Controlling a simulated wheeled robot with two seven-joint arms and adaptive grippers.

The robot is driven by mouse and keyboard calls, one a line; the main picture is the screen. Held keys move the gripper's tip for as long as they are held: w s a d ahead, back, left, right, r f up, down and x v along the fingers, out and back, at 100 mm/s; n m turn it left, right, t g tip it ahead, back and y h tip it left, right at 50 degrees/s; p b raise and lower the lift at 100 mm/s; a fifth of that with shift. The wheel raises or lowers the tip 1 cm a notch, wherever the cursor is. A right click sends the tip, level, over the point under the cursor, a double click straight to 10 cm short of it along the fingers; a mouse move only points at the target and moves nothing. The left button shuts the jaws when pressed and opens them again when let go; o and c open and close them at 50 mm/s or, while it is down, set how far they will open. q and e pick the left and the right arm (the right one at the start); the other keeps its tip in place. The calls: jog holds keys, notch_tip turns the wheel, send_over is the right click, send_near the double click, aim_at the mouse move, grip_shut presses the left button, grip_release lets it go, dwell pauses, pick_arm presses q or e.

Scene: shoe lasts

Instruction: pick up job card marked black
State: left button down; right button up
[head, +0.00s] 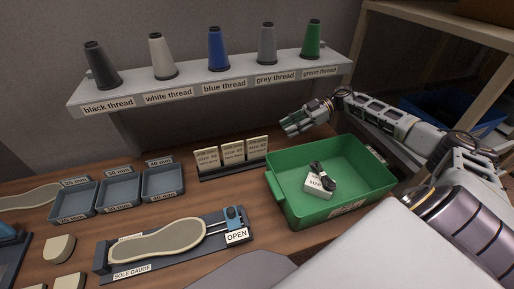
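Three cream job cards stand side by side in a dark holder (233,172) on the bench: a left card (207,161), a middle card (232,155) and a right card (257,150). Their print is small. I can make out size lines, but I cannot tell which card is marked black. My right gripper (290,128) is above and to the right of the holder, near the far left corner of the green bin, apart from the cards. No card shows in it, and its finger gap is not clear. My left gripper is not in view.
A green bin (286,207) holds a small white labelled box (319,186) with a black item. A sole gauge (170,240) lies in front of the cards, with blue trays (119,188) to the left. A thread shelf (220,88) with several cones overhangs the back.

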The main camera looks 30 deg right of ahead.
jog(key=shift+s+a+r, duration=0.1)
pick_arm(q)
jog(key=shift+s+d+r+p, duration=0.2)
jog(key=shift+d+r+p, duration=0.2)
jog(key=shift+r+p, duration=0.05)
pick_arm(e)
send_near(257, 144)
jog(key=shift+f+x, duration=0.2)
jog(key=shift+x, duration=1)
jog(key=shift+f+x, duration=0.15)
jog(key=shift+x, duration=1.05)
jog(key=shift+d, duration=0.2)
jog(key=shift+f, duration=0.1)
jog(key=shift+r+p+x, duration=0.25)
jog(key=shift+p+x, duration=0.1)
jog(key=shift+x, duration=2.1)
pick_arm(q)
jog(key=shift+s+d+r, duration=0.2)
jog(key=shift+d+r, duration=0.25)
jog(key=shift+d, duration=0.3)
pick_arm(e)
jog(key=shift+a+f, duration=0.1)
jog(key=shift+a, duration=0.15)
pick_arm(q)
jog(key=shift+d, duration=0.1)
